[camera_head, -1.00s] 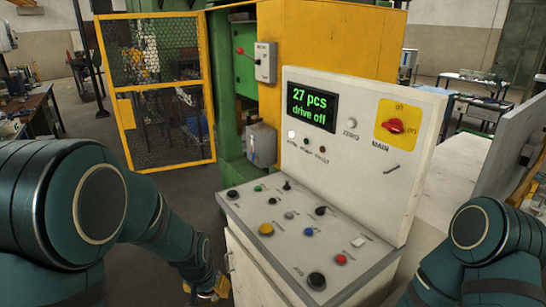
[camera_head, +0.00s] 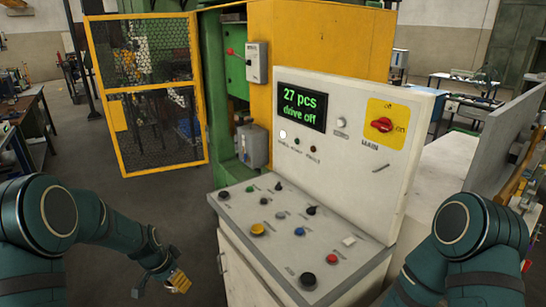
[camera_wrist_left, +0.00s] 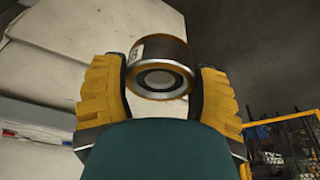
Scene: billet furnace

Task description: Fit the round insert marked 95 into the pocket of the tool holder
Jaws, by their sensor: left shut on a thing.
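In the left wrist view my left gripper (camera_wrist_left: 160,66) is shut on a round insert (camera_wrist_left: 158,80), its yellow fingers on either side. The insert is a short cylinder with a brownish-gold rim, a dark side and a pale round centre on its end face. A white label shows at its upper left, but its marking cannot be read. In the head view the left gripper (camera_head: 178,282) hangs low, left of the control desk, and the insert cannot be made out there. My right arm enters at the lower right; its gripper is out of view. No tool holder can be made out.
The grey control desk (camera_head: 262,232) with buttons and an upright panel (camera_head: 345,150) reading "27 pcs drive off" stands in the middle. Behind it are a yellow and green machine (camera_head: 320,45) and a yellow mesh gate (camera_head: 150,120).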

